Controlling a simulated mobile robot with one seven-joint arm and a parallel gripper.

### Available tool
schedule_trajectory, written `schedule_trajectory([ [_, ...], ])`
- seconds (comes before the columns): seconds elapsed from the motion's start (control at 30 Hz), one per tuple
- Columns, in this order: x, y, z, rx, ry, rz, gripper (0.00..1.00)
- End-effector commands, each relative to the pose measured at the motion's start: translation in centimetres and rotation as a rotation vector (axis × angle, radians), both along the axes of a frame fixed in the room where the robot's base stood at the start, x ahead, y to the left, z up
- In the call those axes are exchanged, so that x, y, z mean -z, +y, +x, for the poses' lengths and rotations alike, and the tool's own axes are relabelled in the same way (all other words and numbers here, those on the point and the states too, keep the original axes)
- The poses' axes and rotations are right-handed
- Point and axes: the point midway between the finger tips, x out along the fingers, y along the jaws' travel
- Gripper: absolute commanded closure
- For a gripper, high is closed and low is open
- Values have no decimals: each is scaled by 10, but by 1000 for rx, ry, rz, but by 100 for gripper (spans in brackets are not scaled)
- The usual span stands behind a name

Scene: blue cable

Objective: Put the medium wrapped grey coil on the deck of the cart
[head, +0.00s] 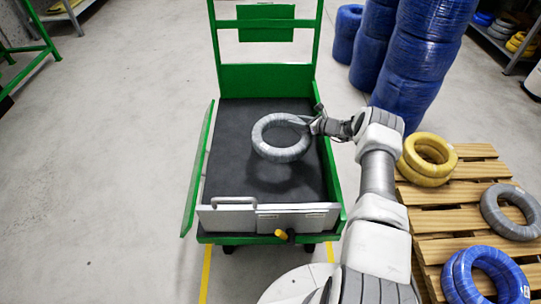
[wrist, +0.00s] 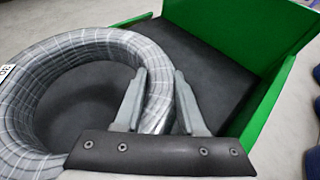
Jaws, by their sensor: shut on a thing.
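The wrapped grey coil (head: 270,146) is held in my gripper (head: 318,124) above the dark deck (head: 236,170) of the green cart. A shadow on the deck below it suggests a gap, though its height is hard to judge. In the wrist view, the coil (wrist: 60,70) fills the left side, and the fingers of my gripper (wrist: 158,95) are shut on its right-hand part. The deck (wrist: 205,60) shows bare beyond the coil. The cart's green panel (head: 266,77) and handle frame stand at the far end, and a grey front board (head: 268,218) closes the near end.
A wooden pallet (head: 450,220) at the right bears yellow coils (head: 428,158), another grey coil (head: 512,212) and blue coils (head: 487,276). Tall stacks of blue coils (head: 410,70) stand behind it. Low green side walls (head: 197,170) flank the deck. The floor to the left is clear.

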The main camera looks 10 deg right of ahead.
Motion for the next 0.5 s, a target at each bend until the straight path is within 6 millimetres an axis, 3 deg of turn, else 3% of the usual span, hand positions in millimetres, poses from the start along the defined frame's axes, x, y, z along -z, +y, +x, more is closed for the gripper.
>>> schedule_trajectory([
  [0.17,9,14,-13,1,0,9,100],
  [0.5,47,55,-59,0,1,10,100],
])
